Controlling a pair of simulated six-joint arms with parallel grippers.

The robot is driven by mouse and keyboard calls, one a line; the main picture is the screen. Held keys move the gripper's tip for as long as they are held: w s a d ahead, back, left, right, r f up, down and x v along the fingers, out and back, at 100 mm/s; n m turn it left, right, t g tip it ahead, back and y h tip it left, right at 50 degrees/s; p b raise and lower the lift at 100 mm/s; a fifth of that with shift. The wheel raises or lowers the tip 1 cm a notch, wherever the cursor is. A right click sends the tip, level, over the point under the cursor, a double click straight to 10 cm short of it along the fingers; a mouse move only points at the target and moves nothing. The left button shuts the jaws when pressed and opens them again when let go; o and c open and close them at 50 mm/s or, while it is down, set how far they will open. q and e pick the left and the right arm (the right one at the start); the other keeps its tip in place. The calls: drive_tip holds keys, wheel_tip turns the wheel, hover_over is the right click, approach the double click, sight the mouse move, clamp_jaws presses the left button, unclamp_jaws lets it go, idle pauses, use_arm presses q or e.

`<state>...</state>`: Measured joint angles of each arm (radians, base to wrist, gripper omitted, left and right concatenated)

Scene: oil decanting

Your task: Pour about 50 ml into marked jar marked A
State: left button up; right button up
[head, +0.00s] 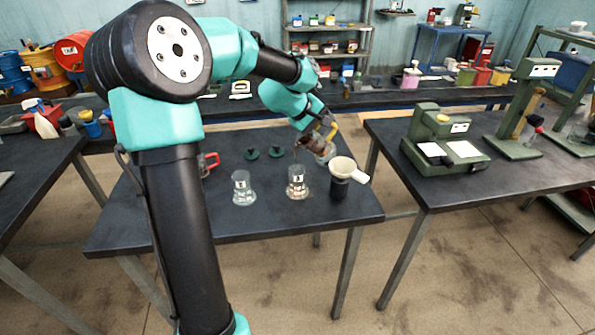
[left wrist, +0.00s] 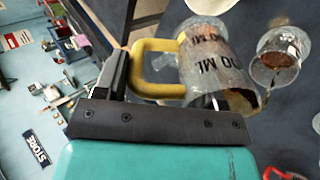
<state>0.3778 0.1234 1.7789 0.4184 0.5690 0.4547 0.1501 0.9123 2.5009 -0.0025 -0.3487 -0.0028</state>
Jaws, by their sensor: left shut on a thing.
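My left gripper (head: 326,128) is shut on the yellow handle of a clear measuring jug (head: 320,150), tilted above the table. In the left wrist view the jug (left wrist: 215,68) bears "ML" lettering, and dark brown liquid lies near its lip. A thin brown stream runs from the lip toward a glass jar (head: 296,183). That jar (left wrist: 277,52) holds some brown liquid. A second glass jar (head: 243,188) stands to its left and looks clear. Both jars carry white labels whose letters I cannot read surely. My right gripper is not in view.
A white funnel (head: 343,167) sits on a dark cup (head: 339,188) right of the jars. Two dark green lids (head: 252,154) (head: 277,152) lie behind them. A red-handled thing (head: 209,162) is at left. The table's front strip (head: 270,226) is clear.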

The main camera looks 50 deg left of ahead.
use_arm(q)
drive_tip(key=shift+w+r+t+h, duration=0.1)
drive_tip(key=shift+r+t+h, duration=0.2)
drive_tip(key=shift+r+t, duration=0.15)
idle(0.5)
drive_tip(key=shift+w+d+f+g, duration=0.2)
drive_tip(key=shift+w+f+g, duration=0.15)
drive_tip(key=shift+f+g, duration=0.1)
drive_tip(key=shift+w+d+r+g+y, duration=0.1)
drive_tip(key=shift+w+r+g+y, duration=0.05)
drive_tip(key=shift+w+g+y, duration=0.55)
drive_tip(key=shift+g, duration=0.3)
idle(0.4)
drive_tip(key=shift+w+d+g, duration=0.4)
drive_tip(key=shift+w+g, duration=0.2)
drive_tip(key=shift+w, duration=0.2)
drive_tip(key=shift+w+d+f+g+y, duration=0.25)
drive_tip(key=shift+w+f+g+y, duration=0.15)
drive_tip(key=shift+w+f+g, duration=0.4)
drive_tip(key=shift+w+d+r+g+y, duration=0.15)
drive_tip(key=shift+w+g+y, duration=0.1)
drive_tip(key=shift+w+g, duration=0.35)
drive_tip(key=shift+w+d+g+y, duration=0.15)
drive_tip(key=shift+w+g+y, duration=0.15)
drive_tip(key=shift+g, duration=0.5)
